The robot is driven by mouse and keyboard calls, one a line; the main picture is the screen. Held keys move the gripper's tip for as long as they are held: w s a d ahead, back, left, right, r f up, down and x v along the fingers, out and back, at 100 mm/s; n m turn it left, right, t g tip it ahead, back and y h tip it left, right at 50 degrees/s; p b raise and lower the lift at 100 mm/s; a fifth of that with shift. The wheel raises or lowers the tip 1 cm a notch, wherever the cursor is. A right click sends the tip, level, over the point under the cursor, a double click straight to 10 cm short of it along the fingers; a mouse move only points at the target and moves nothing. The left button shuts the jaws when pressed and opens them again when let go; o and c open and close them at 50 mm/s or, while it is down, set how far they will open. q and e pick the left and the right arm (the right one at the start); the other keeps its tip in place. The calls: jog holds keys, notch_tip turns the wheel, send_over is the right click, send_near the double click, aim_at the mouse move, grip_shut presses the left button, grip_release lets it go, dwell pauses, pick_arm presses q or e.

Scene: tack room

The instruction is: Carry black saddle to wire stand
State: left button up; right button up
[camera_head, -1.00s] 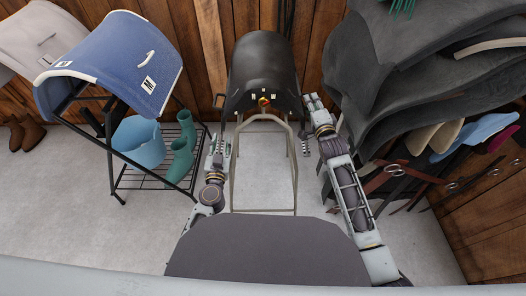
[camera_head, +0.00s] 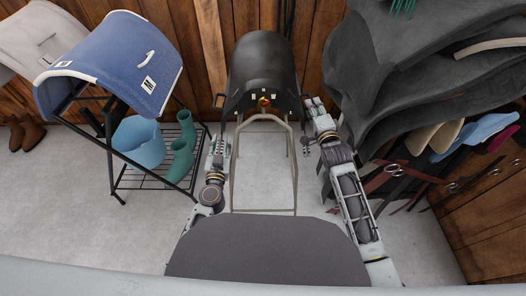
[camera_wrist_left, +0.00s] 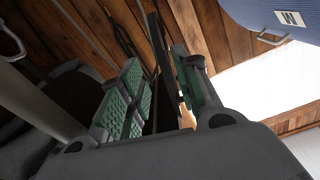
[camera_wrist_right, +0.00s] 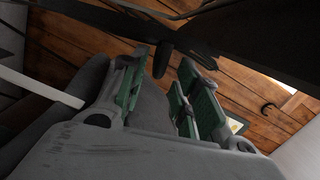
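The black saddle (camera_head: 264,62) is at the back centre in the head view, above a pale thin-legged wire stand (camera_head: 294,180). I cannot tell whether it rests fully on the stand. My left gripper (camera_head: 220,135) is just left of the stand, below the saddle's left edge. My right gripper (camera_head: 309,125) is to the stand's right, near the saddle's lower right edge. The left wrist view shows green-padded fingers apart, with a dark bar and tan piece showing between them. The right wrist view shows the fingers apart, with a dark rounded end beyond them. Contact with the saddle is unclear.
A blue saddle pad (camera_head: 115,60) hangs on a black rack at left, near a blue bucket (camera_head: 138,143) and green boots (camera_head: 181,160). Dark saddles (camera_head: 430,70) and straps crowd the right wall. Pale floor is open between my arms.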

jog(key=s+d, duration=0.1)
jog(key=s, duration=0.8)
jog(key=shift+d, duration=0.35)
jog(key=shift+r, duration=0.1)
jog(key=shift+s, duration=0.2)
dwell(0.5)
